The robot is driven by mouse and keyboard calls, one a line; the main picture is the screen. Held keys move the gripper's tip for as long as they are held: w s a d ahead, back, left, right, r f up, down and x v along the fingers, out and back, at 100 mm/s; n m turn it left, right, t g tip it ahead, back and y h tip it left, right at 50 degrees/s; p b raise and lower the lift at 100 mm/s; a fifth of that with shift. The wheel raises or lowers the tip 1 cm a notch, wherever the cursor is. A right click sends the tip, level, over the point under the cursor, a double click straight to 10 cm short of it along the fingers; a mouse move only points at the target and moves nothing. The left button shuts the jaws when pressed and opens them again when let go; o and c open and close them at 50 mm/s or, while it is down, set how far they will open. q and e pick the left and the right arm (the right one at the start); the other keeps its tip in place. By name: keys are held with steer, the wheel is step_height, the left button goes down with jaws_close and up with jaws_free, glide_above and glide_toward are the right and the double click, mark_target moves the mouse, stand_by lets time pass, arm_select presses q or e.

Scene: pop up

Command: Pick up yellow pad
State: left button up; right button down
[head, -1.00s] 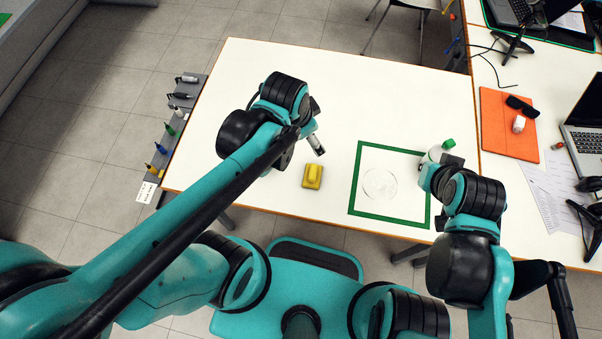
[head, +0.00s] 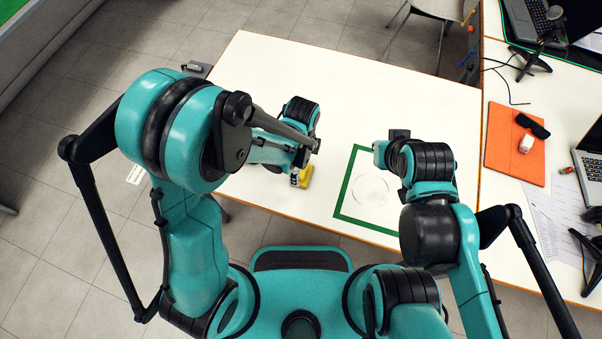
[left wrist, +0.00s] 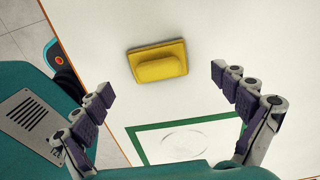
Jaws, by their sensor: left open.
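The yellow pad (head: 305,176) lies on the white table near its front edge. In the head view my left arm partly covers it. In the left wrist view the whole yellow pad (left wrist: 158,62) shows, a flat base with a raised rounded grip on top. My left gripper (left wrist: 165,82) is open, with its fingers spread wide on either side and below the pad in that view; nothing is between them. In the head view my left gripper (head: 298,178) is right beside the pad. My right gripper (head: 390,143) is over the green-framed area; its fingers are not clear.
A green square outline (head: 340,205) with a faint clear round shape (head: 371,190) lies right of the pad. An orange folder (head: 514,145) with dark glasses and a laptop (head: 590,150) are on the right table. The white table's back middle (head: 390,90) is clear.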

mark_target(302, 169)
arm_select(q)
step_height(302, 169, down, 4)
steer(key=shift+s+f+b, duration=0.15)
steer(key=shift+f+b, duration=0.05)
steer(key=shift+b, duration=0.8)
steer(key=shift+r, duration=0.1)
steer(key=c, duration=1.2)
steer(key=shift+c, duration=0.2)
steer(key=shift+r, duration=0.1)
step_height(302, 169, up, 5)
steer(key=p, duration=0.2)
steer(key=shift+s+d+p, duration=0.1)
steer(key=shift+d+p, duration=0.05)
steer(key=shift+p, duration=0.25)
steer(key=s+d+r+p, duration=0.3)
steer(key=s+d+r, duration=0.2)
steer(key=s+d, duration=0.2)
steer(key=shift+s+d+r, duration=0.3)
steer(key=shift+s+r, duration=0.1)
steer(key=shift+s, duration=0.4)
